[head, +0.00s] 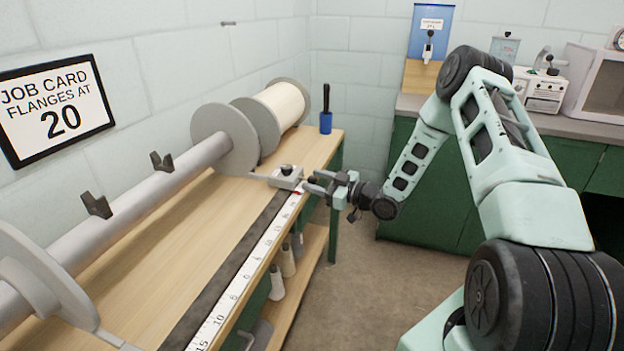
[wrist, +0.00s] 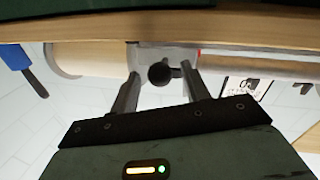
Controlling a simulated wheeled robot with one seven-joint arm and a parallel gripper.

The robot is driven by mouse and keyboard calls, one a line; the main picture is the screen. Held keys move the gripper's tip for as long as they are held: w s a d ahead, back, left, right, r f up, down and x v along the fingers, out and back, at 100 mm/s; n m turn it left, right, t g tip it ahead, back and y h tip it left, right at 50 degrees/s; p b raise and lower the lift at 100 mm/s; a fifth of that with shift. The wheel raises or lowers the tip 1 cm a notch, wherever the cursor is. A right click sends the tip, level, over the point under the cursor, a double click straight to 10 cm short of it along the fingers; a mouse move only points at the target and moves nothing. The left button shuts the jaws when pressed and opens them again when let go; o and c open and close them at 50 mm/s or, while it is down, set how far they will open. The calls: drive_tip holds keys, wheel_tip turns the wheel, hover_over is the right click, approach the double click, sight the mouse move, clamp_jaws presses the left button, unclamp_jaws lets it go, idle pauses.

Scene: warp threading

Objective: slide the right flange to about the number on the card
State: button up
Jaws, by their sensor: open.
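The job card (head: 56,109) on the left wall reads "FLANGES AT 20". The right flange (head: 219,137) is a grey disc on the long roller, with a flat arm running from its foot to a metal slider block (head: 288,178) on the bench rail. The block carries a dark knob, clear in the wrist view (wrist: 159,73). My gripper (head: 309,183) is open at the block, its fingers on either side of the knob in the wrist view; contact cannot be told. A red mark (head: 299,190) shows by the block near the ruler's far end; its exact reading is too small to tell.
The white ruler (head: 238,283) runs along the bench's front edge beside a dark rail (head: 217,281). The left flange (head: 33,287) is at lower left. A blue cup (head: 326,123) stands at the bench's far end. Cones sit on the shelf below.

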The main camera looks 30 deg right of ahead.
drive_tip(key=shift+x, duration=0.85)
drive_tip(key=shift+c, duration=0.3)
clamp_jaws()
drive_tip(key=s+a, duration=0.4)
drive_tip(key=a, duration=0.1)
drive_tip(key=s+a, duration=0.2)
drive_tip(key=shift+a, duration=0.25)
drive_tip(key=shift+w, duration=0.1)
drive_tip(key=shift+o, duration=0.3)
unclamp_jaws()
